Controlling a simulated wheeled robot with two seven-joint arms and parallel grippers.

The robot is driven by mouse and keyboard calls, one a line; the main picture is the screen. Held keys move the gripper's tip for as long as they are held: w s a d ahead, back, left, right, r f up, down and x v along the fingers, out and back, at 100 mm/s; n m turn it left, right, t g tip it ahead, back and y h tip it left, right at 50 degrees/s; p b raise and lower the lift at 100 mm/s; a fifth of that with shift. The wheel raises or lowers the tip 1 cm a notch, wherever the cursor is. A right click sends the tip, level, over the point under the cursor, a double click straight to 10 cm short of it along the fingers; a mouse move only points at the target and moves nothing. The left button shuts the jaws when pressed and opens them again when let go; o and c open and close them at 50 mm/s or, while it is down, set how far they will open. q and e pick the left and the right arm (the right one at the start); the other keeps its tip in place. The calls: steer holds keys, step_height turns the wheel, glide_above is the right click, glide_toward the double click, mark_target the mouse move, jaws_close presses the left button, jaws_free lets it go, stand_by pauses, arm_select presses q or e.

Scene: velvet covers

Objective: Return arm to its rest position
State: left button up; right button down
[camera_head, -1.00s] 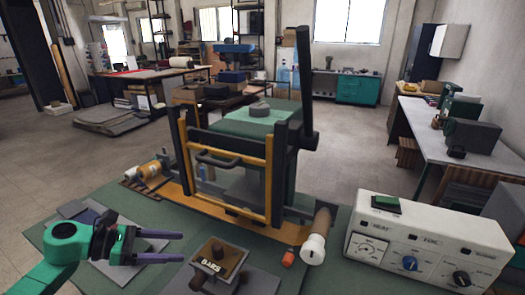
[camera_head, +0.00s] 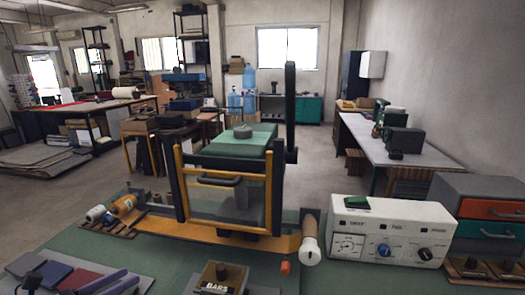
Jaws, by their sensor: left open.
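The rest of my left arm is out of the picture. My right gripper is not in view.
A press with a yellow-and-black frame (camera_head: 226,200) stands mid-bench. A white control box (camera_head: 392,230) is to its right, with a drawer unit (camera_head: 485,215) beyond. A block marked BARS (camera_head: 222,278) sits at the front.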

arm_select(q)
steer(key=w+a+f+n+t+y, duration=0.1)
steer(key=a+f+n+t+y, duration=0.3)
steer(key=n+y, duration=0.9)
step_height(320, 180, down, 6)
steer(key=s+n+g, duration=0.3)
steer(key=n+g, duration=0.2)
steer(key=n, duration=0.9)
steer(key=s+d+f+n+g+h, duration=0.2)
steer(key=s+d+f+n+g, duration=0.25)
steer(key=s+d, duration=0.2)
steer(key=s+d+f+n+g+h, duration=0.3)
steer(key=s+d+n+g, duration=0.15)
steer(key=d, duration=0.35)
steer(key=s+f+g, duration=0.1)
steer(key=s+f, duration=0.1)
steer(key=f, duration=1.1)
steer(key=s+f, duration=0.2)
steer(key=f, duration=1.1)
steer(key=s+a+f+g, duration=0.1)
steer(key=s+a+f, duration=0.2)
steer(key=s+f, duration=0.9)
steer(key=s, duration=0.4)
steer(key=shift+f+y, duration=0.25)
steer(key=shift+y, duration=0.15)
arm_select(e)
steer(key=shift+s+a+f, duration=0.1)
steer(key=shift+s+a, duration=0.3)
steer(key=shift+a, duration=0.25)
